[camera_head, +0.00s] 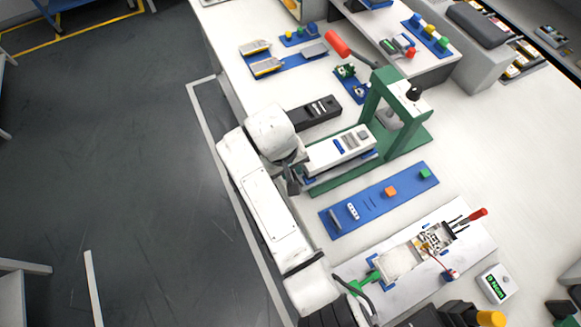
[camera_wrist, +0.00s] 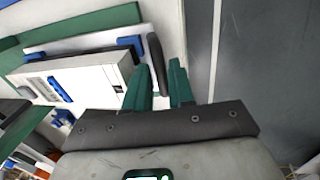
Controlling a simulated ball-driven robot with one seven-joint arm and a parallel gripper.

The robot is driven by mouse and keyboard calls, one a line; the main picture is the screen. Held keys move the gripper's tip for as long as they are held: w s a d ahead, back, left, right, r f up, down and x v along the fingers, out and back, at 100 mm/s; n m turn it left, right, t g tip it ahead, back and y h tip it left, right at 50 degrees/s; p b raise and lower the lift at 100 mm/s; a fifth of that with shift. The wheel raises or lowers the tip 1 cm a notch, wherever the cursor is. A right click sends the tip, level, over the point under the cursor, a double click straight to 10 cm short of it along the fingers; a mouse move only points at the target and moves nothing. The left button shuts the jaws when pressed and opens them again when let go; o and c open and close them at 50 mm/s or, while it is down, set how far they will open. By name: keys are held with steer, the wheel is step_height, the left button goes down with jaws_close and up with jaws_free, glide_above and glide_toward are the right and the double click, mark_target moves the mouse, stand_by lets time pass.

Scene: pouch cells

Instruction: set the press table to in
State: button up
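The press is a green frame (camera_head: 374,97) with a red-tipped lever (camera_head: 337,44), standing on a green base plate (camera_head: 408,146). Its press table (camera_head: 318,158) is a light slab that sticks out of the frame to the left, with blue and grey parts on top. The table also shows in the wrist view (camera_wrist: 85,80). A dark upright handle (camera_wrist: 156,62) is at the table's outer end. My gripper (camera_head: 293,182) is at this end; in the wrist view its teal fingers (camera_wrist: 158,80) stand close on both sides of the handle, with little gap. The contact faces are partly hidden.
A black block (camera_head: 314,113) lies just behind the press table. A blue strip (camera_head: 385,205) with small parts lies in front of the press. A white board (camera_head: 461,245) with a pouch cell is nearer. Dark floor (camera_head: 110,130) is free left of the bench edge.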

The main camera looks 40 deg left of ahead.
mark_target(357, 140)
jaws_close()
stand_by(0.3)
steer(key=w+d+b, duration=0.2)
steer(key=w, duration=0.3)
steer(key=w+d+b, duration=0.2)
steer(key=w, duration=0.4)
steer(key=w+d+b, duration=0.2)
steer(key=w, duration=0.3)
steer(key=shift+w+d+f, duration=0.1)
steer(key=shift+w+d, duration=0.15)
steer(key=shift+d, duration=0.1)
steer(key=shift+w+d+b, duration=0.25)
steer(key=shift+w+b, duration=0.2)
steer(key=shift+w, duration=0.15)
steer(key=shift+w+d+r, duration=0.1)
steer(key=shift+w+r, duration=0.05)
steer(key=shift+r, duration=0.05)
steer(key=shift+o, duration=1.2)
jaws_free()
steer(key=shift+w, duration=0.15)
steer(key=shift+o, duration=0.6)
